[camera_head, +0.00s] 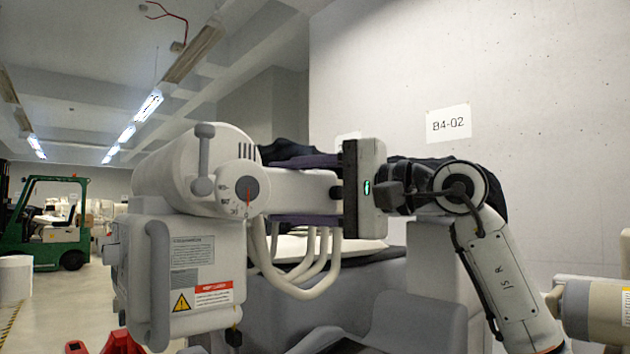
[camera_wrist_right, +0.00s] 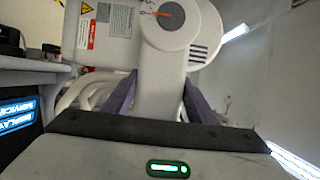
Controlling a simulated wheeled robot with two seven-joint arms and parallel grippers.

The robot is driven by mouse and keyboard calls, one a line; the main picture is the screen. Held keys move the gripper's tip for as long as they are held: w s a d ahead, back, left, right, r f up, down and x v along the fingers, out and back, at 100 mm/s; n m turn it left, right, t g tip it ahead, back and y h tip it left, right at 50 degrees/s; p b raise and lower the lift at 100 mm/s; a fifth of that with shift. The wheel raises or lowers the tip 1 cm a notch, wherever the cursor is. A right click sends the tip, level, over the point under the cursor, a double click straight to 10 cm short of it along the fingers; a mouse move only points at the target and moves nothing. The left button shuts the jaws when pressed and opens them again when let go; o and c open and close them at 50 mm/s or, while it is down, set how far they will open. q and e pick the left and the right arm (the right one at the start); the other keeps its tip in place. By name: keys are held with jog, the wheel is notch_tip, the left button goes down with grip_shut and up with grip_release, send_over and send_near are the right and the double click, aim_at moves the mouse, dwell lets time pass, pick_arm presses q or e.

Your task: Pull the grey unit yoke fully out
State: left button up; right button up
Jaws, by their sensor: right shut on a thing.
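The grey unit (camera_head: 190,170) is a large pale machine with a rounded housing, a round dial with an orange pointer, and a labelled box below. Its yoke (camera_head: 310,188) is a pale bar that sticks out to the right from the dial. In the right wrist view the yoke (camera_wrist_right: 161,90) runs up to the dial housing. My right gripper (camera_head: 288,190) has one purple finger above the yoke and one below, shut on it. In the right wrist view the gripper's fingers (camera_wrist_right: 160,92) sit on both sides of the bar. My left gripper is not in view.
Thick pale hoses (camera_head: 310,265) loop below the yoke. A dark grey covered shape (camera_head: 350,290) stands below and behind my gripper. A concrete wall (camera_head: 560,120) is behind on the right.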

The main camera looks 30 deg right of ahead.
aim_at(340, 191)
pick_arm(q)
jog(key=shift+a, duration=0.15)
pick_arm(e)
jog(key=shift+a, duration=0.55)
jog(key=o, duration=1.4)
jog(key=shift+w, duration=0.1)
jog(key=shift+o, duration=0.6)
jog(key=shift+a, duration=0.1)
jog(key=shift+d, duration=0.25)
pick_arm(q)
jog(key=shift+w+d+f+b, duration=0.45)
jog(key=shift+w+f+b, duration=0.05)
jog(key=shift+b, duration=0.6)
pick_arm(e)
jog(key=v, duration=1)
